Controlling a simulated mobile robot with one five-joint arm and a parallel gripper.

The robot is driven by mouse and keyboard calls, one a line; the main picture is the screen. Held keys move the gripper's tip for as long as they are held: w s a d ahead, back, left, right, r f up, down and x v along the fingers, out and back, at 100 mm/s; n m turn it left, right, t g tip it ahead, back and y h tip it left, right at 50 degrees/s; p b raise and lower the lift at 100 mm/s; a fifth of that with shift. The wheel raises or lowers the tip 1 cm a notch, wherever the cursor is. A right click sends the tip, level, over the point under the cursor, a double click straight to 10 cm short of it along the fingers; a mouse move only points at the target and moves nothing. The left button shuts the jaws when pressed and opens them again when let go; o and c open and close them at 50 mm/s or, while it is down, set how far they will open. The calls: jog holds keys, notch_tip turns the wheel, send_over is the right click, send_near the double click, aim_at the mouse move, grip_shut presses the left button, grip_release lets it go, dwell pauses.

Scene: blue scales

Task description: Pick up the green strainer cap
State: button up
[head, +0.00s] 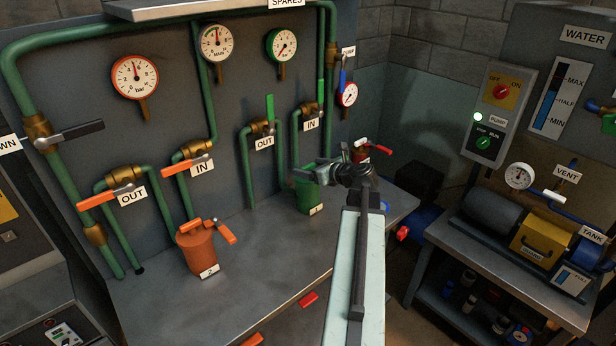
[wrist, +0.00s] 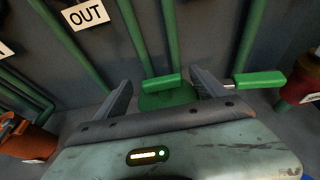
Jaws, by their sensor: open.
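The green strainer (head: 309,197), with a label on its front, stands on the bench in the head view, just left of my gripper (head: 332,172). Its cap is largely hidden there behind my gripper. In the wrist view the green cap (wrist: 170,99) shows between the two fingers of my gripper (wrist: 161,84), with a green bar (wrist: 161,82) across its top. My gripper is open, one finger on each side of the cap. Whether the fingers touch it I cannot tell. The cap's lower part is hidden by my gripper's body.
Green pipes rise behind the strainer to valves with upright green handles (head: 270,108). A green lever (wrist: 260,79) sticks out right of my gripper. An orange strainer (head: 198,250) stands left and a red one (wrist: 299,88) right. Free bench (head: 255,240) lies between the orange and green ones.

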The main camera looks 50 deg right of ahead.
aim_at(306, 166)
jog(key=b+x, duration=0.1)
jog(key=x, duration=0.3)
jog(key=shift+w+d+f, duration=0.15)
jog(key=shift+w, duration=0.25)
grip_shut()
jog(key=shift+r, duration=0.2)
